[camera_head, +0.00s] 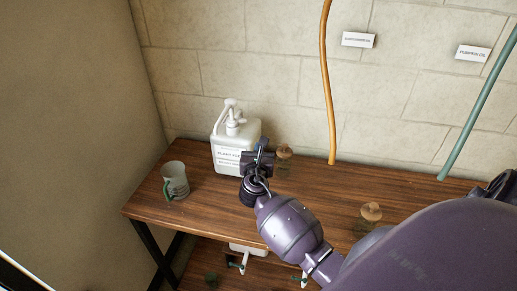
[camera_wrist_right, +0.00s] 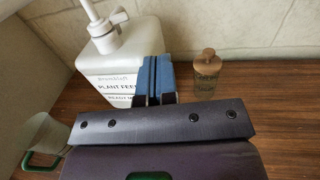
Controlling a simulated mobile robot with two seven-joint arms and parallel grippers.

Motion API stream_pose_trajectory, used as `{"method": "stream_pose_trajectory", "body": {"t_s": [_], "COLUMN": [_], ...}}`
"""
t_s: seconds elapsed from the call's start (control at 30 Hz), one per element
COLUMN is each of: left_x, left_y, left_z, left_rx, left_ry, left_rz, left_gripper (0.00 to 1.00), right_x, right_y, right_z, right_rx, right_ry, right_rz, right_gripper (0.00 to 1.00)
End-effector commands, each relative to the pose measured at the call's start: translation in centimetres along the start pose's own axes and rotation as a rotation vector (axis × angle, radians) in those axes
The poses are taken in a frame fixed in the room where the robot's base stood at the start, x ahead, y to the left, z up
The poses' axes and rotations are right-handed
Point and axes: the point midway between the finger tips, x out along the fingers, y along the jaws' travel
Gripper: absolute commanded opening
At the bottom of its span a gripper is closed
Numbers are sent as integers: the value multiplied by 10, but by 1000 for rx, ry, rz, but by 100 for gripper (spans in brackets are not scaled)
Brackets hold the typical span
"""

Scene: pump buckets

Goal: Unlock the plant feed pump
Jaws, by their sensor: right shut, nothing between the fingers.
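The plant feed container (camera_head: 225,154) is a white labelled jug at the back left of the wooden table, with a white pump (camera_head: 233,120) upright on top. In the right wrist view the jug (camera_wrist_right: 110,65) stands just beyond and left of my fingers, and its pump (camera_wrist_right: 100,28) shows at the top left, partly cut off. My right gripper (camera_head: 262,147) is in front of the jug's right side, below the pump head. Its blue fingers (camera_wrist_right: 154,70) are shut with nothing between them. I cannot tell whether they touch the jug. My left gripper is not in view.
A mug (camera_head: 175,180) stands left of the jug. A corked jar (camera_head: 284,153) stands close right of my gripper, another (camera_head: 371,213) further right. Orange (camera_head: 328,80) and green (camera_head: 478,105) hoses hang at the wall. The table (camera_head: 325,183) is bare between the jars.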

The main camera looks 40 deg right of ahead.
Motion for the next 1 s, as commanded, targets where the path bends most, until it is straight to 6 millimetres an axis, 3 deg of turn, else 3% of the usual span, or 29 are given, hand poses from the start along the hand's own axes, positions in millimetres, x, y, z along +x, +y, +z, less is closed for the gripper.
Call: {"method": "stream_pose_trajectory", "body": {"t_s": [0.03,0.2,0.37,0.6,0.8,1.0], "left_x": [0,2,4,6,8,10], "left_y": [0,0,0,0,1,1], "left_z": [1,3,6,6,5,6], "left_rx": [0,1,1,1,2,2], "left_ry": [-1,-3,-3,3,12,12], "left_rz": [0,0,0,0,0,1], "left_gripper": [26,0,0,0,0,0], "right_x": [-1,-20,-60,-139,-206,-254], "right_y": [-1,-10,-26,-49,-67,-81], "right_z": [-3,-34,-85,-144,-170,-177], "right_rx": [12,209,620,1332,1922,2370], "right_ry": [7,100,291,608,831,955], "right_rz": [3,39,66,-38,-266,-529], "right_gripper": [0,0,0,0,0,0]}}
